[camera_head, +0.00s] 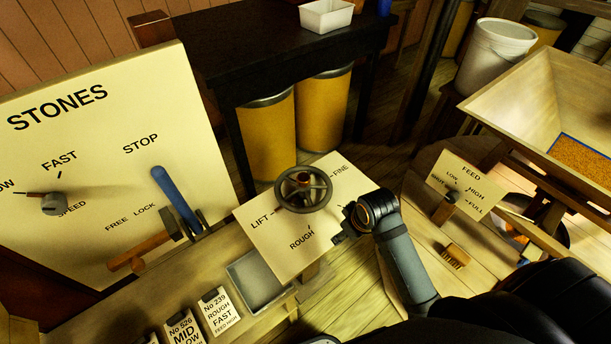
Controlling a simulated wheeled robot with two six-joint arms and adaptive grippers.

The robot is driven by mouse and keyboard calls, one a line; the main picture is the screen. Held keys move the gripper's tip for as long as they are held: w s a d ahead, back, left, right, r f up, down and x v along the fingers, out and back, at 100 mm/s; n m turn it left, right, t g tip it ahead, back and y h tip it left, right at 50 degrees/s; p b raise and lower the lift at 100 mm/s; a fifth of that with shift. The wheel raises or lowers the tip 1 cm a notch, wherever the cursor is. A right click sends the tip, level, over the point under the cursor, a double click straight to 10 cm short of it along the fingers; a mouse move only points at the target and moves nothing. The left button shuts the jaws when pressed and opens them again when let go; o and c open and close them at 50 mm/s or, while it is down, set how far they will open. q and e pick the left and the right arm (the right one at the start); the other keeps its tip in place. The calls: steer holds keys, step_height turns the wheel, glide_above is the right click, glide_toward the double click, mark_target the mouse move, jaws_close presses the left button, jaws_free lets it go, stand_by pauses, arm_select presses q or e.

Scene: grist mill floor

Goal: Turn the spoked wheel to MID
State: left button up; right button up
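The spoked wheel (303,189) is a dark grey handwheel on a cream plate (265,238). The plate reads LIFT at the left, ROUGH at the bottom and FINE at the upper right. No MID mark shows on it; my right wrist covers part of its right side. A small brownish piece shows at the hub, but I cannot tell which mark the wheel points to. My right gripper (343,234) is at the plate's right edge, below and right of the wheel, apart from its rim in the picture. Its fingers are small and dark, their opening unclear. My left gripper is out of view.
The STONES board (95,232) with a dial and a blue lever (177,199) stands at left, with a wooden-handled hammer (142,254) before it. A grey tray (258,283) and cards (221,312) lie below the plate.

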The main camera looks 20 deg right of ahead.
steer(key=w+a+r+n+y, duration=0.15)
steer(key=w+r+n, duration=0.25)
steer(key=w, duration=0.6)
steer(key=n+g+y, duration=0.1)
steer(key=n+y, duration=0.1)
steer(key=n, duration=0.3)
glide_toward(304, 177)
steer(key=p+x, duration=0.1)
steer(key=x, duration=0.8)
steer(key=shift+f, duration=0.1)
steer(key=shift+c, duration=0.3)
jaws_close()
